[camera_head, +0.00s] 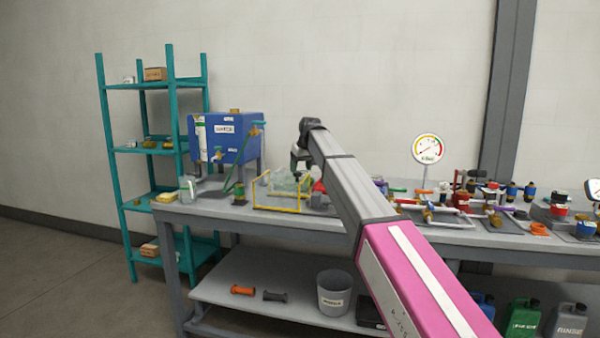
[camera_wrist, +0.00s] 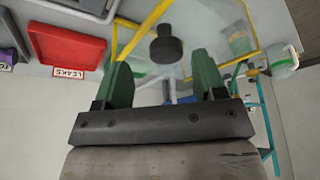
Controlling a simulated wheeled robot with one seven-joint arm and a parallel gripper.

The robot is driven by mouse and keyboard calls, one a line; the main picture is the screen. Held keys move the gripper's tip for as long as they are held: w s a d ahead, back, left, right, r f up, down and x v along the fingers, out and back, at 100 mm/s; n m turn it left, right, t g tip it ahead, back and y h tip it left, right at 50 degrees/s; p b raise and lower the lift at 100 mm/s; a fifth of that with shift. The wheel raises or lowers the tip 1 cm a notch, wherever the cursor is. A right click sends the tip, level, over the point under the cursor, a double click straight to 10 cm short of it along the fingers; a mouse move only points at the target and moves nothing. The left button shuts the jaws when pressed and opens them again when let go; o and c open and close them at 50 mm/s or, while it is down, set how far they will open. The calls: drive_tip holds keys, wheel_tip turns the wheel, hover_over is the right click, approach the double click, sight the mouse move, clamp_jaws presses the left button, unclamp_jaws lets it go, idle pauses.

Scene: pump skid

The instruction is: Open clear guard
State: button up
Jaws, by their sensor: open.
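The clear guard (camera_head: 281,208) is a see-through box with yellow edging on the left part of the bench. Its yellow frame (camera_wrist: 128,48) also shows in the wrist view. A dark round knob (camera_wrist: 166,46) shows there just beyond my fingers. My gripper (camera_head: 298,162) is above the guard in the head view. In the wrist view my gripper (camera_wrist: 160,80) has its two green fingers apart, with nothing held between them. The knob appears beyond the gap between the fingertips; I cannot tell whether anything touches. My arm hides part of the bench right of the guard.
A blue tank (camera_head: 228,137) stands behind the guard to the left. A red tray (camera_wrist: 66,48) with a label is close by in the wrist view. A pressure gauge (camera_head: 428,149) and several valves and fittings crowd the bench to the right. A teal shelf (camera_head: 123,150) stands left.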

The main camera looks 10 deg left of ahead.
drive_tip(key=v, duration=0.8)
